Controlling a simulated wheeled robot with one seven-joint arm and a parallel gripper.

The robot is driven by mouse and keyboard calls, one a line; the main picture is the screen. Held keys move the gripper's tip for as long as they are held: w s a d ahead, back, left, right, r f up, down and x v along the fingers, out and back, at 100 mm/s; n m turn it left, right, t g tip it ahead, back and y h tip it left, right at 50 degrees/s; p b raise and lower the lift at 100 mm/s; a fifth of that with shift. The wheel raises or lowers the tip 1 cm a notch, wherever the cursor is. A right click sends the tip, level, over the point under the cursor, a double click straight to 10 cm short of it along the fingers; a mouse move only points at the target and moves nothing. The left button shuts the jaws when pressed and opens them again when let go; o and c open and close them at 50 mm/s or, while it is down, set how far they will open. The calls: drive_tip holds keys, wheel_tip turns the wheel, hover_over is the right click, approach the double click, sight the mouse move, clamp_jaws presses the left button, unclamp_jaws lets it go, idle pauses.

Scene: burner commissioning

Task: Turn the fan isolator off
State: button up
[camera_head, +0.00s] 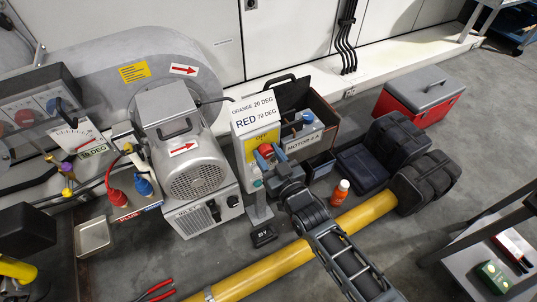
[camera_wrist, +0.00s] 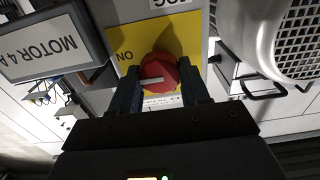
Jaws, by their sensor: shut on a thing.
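The fan isolator is a red rotary knob (camera_wrist: 160,70) on a yellow plate (camera_wrist: 192,28). In the head view the red knob (camera_head: 265,150) is on the front of a grey post-mounted box, partly hidden by my gripper. My gripper (camera_head: 272,160) reaches it from the lower right. In the wrist view my gripper (camera_wrist: 160,88) has one dark finger on each side of the knob and is shut on it. A white mark on the knob lies nearly level in the wrist view. The word ON shows upside down on the plate, left of the knob.
A grey motor (camera_head: 195,165) with a mesh end stands left of the post. A box labelled MOTOR 4 A (camera_head: 303,142) is right of it. An orange bottle (camera_head: 340,192) and a yellow pipe (camera_head: 260,270) are on the floor. A red toolbox (camera_head: 418,98) stands farther right.

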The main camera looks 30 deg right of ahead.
drive_tip(key=shift+n, duration=0.4)
drive_tip(key=n+b, duration=0.1)
drive_tip(key=n, duration=0.3)
drive_tip(key=shift+f, duration=0.1)
drive_tip(key=n+b, duration=0.2)
drive_tip(key=n, duration=0.2)
drive_tip(key=shift+a+f+n+b, duration=0.1)
drive_tip(key=shift+n+b, duration=0.2)
drive_tip(key=shift+b, duration=0.1)
drive_tip(key=n+b, duration=0.2)
drive_tip(key=n, duration=0.2)
drive_tip(key=shift+b, duration=0.3)
drive_tip(key=shift+n+b, duration=0.9)
drive_tip(key=shift+n, duration=1.3)
drive_tip(key=o, duration=1)
drive_tip(key=shift+o, duration=0.2)
